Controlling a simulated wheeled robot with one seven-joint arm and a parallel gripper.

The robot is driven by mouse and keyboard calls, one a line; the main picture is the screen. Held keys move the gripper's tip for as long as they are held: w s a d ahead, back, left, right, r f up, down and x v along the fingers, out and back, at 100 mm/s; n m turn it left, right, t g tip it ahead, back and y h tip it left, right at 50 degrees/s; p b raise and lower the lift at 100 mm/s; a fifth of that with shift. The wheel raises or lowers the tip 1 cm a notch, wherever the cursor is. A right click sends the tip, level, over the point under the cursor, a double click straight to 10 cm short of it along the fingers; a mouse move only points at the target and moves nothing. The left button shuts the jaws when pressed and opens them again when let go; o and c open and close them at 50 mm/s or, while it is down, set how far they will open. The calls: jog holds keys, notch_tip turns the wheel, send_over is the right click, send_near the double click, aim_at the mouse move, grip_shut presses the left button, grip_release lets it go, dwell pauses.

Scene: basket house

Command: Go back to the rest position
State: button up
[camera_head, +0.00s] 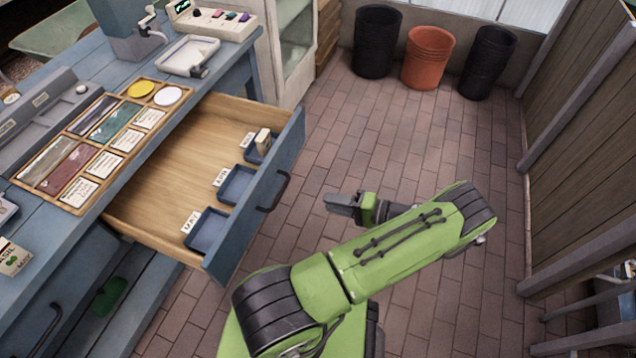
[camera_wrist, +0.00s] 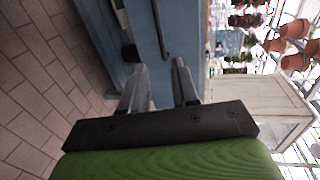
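My gripper (camera_head: 343,204) hangs over the tiled floor to the right of the open drawer, clear of its front. In the wrist view my gripper (camera_wrist: 159,66) shows two fingers spread apart with nothing between them. The wooden drawer (camera_head: 165,168) is pulled out of the blue workbench (camera_head: 62,238). Small blue trays with labels stand inside along its front: a near one (camera_head: 207,232), a middle one (camera_head: 236,186) and a far one (camera_head: 252,153). A small pale block (camera_head: 263,141) sits in the far tray. The drawer's blue front also shows in the wrist view (camera_wrist: 150,45).
A wooden board with cards (camera_head: 125,142) and a white tray (camera_head: 188,55) lie on the benchtop. Black pots (camera_head: 378,42) and an orange pot (camera_head: 428,57) stand at the back wall. A wooden wall (camera_head: 582,140) bounds the right. The tiled floor (camera_head: 385,130) between is clear.

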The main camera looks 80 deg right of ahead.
dwell(0.4)
jog(key=w+a+r+n+g+y+p, duration=0.15)
jog(key=w+r+n+g+y, duration=0.3)
jog(key=w+r, duration=0.45)
jog(key=w+a+r+n+g+y+p, duration=0.1)
jog(key=w+r+n+g+y+p, duration=0.3)
jog(key=w+r, duration=0.5)
jog(key=w+a+r+n+g+h, duration=0.1)
jog(key=w+a+r+n+g, duration=0.25)
jog(key=w+a+r, duration=0.45)
jog(key=w+a+r+n+h+p, duration=0.2)
jog(key=a+r, duration=0.2)
jog(key=a, duration=0.3)
jog(key=w+a+r+n+h+p, duration=0.1)
jog(key=a+r+n+p, duration=0.1)
jog(key=a+r+n, duration=0.3)
jog(key=s+a+r+n+t+p, duration=0.1)
jog(key=s+a+r+t+p, duration=0.1)
jog(key=s+a+r, duration=0.3)
jog(key=s+a+h, duration=0.1)
jog(key=s+a, duration=0.1)
jog(key=a, duration=0.2)
jog(key=shift+s+a+r+n, duration=0.15)
jog(key=shift+a+r+n, duration=0.1)
jog(key=shift+a+n, duration=0.05)
